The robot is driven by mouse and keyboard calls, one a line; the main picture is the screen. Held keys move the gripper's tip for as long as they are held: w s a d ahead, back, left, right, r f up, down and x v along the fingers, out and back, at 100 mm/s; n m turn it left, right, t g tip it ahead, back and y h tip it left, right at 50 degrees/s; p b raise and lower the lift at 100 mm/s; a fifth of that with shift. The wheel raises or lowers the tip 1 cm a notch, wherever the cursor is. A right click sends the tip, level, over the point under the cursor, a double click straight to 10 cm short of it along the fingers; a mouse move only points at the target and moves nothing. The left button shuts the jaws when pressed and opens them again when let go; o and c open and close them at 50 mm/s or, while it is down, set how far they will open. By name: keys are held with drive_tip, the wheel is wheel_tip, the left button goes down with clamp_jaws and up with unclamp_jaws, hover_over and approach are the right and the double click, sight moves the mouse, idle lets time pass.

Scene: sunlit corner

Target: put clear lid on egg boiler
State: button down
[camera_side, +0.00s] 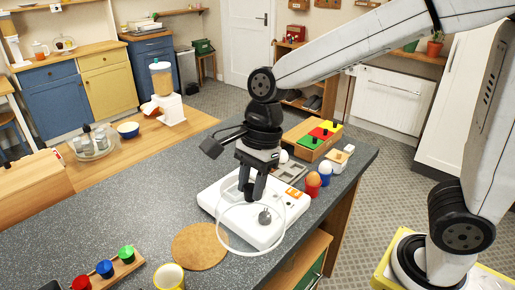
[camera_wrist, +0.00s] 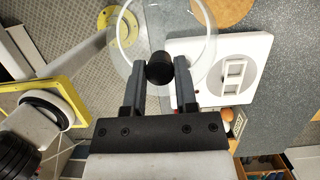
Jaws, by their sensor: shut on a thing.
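The clear lid (camera_side: 238,234) is a see-through dome with a pale round rim. My gripper (camera_side: 252,196) points down and is shut on the lid's black knob, which shows plainly between the fingertips in the wrist view (camera_wrist: 158,70). The egg boiler (camera_side: 216,200) appears to be the flat white appliance on the dark speckled counter, with an orange switch. In the side view the lid overlaps its near part. In the wrist view the lid lies mostly left of the white body (camera_wrist: 255,52), overlapping its edge. I cannot tell the lid's exact height above it.
A brown egg in a red cup (camera_side: 313,186) and a blue cup (camera_side: 325,176) stand close right of the boiler. Behind is a wooden tray with coloured blocks (camera_side: 310,140). A round cork mat (camera_side: 200,246), yellow mug (camera_side: 169,278) and coloured-knob rack (camera_side: 105,272) sit nearer.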

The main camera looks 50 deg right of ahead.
drive_tip(key=shift+w, duration=0.1)
drive_tip(key=w+d+m+t, duration=0.1)
drive_tip(key=w+d+m, duration=0.5)
drive_tip(key=w+d, duration=0.8)
drive_tip(key=shift+w+d+h, duration=0.15)
drive_tip(key=shift+w+h, duration=0.15)
drive_tip(key=shift+w, duration=0.7)
drive_tip(key=shift+f, duration=0.15)
drive_tip(key=d+x, duration=0.1)
drive_tip(key=x, duration=0.6)
drive_tip(key=shift+s+d+f, duration=0.3)
drive_tip(key=shift+f, duration=0.05)
drive_tip(key=shift+f, duration=0.55)
idle(1.3)
unclamp_jaws()
